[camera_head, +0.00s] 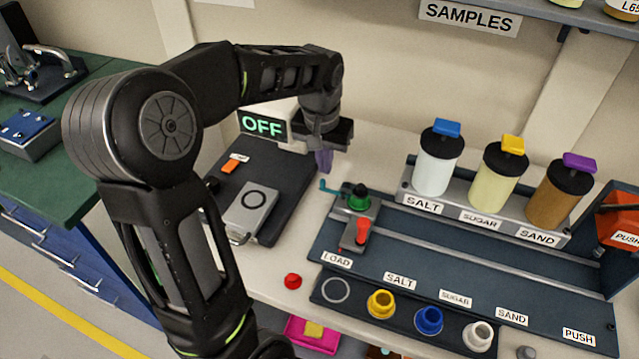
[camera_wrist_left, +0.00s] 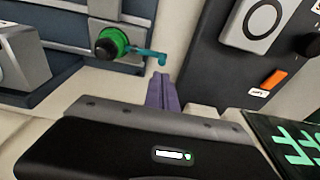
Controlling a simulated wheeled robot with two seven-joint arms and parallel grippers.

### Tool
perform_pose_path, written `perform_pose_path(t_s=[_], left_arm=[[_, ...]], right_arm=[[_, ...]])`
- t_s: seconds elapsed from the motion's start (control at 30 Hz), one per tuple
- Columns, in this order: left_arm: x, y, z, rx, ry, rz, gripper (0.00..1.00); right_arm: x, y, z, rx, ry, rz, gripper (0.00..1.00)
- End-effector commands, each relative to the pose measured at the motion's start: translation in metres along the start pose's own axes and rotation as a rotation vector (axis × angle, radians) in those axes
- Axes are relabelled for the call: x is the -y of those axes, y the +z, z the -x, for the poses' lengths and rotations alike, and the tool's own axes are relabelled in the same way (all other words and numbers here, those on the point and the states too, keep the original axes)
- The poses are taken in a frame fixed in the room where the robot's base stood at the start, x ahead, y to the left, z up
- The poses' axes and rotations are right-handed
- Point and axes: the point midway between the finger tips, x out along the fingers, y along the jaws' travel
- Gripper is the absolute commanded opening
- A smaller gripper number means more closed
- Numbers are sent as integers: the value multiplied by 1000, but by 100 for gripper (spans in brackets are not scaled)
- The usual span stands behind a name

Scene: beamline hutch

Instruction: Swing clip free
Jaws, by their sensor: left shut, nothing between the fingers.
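The teal clip (camera_head: 329,188) sticks out to the left from a green knob (camera_head: 358,200) with a black top, on a grey block at the left end of the dark rail panel. In the left wrist view the clip (camera_wrist_left: 148,53) extends to the right of the green knob (camera_wrist_left: 112,43). My left gripper (camera_head: 325,168) points down, its purple fingers shut and empty, just behind the clip's free end. In the left wrist view the fingertips (camera_wrist_left: 163,78) are close to the clip's hooked end; I cannot tell whether they touch. My right gripper is out of view.
A red lever (camera_head: 362,231) stands in front of the knob. Salt (camera_head: 438,163), sugar (camera_head: 497,175) and sand containers stand to the right. A dark panel (camera_head: 285,200) with a grey device and an OFF display (camera_head: 263,124) lie left. Colored cups line the front.

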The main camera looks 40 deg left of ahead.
Motion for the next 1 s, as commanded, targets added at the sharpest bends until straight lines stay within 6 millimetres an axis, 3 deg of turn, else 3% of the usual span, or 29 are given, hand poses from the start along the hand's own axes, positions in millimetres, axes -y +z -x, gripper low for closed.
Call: perform_pose_path(t_s=[1.0], left_arm=[[0, 5, -31, 1, 0, 0, 0]], right_arm=[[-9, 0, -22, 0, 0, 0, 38]])
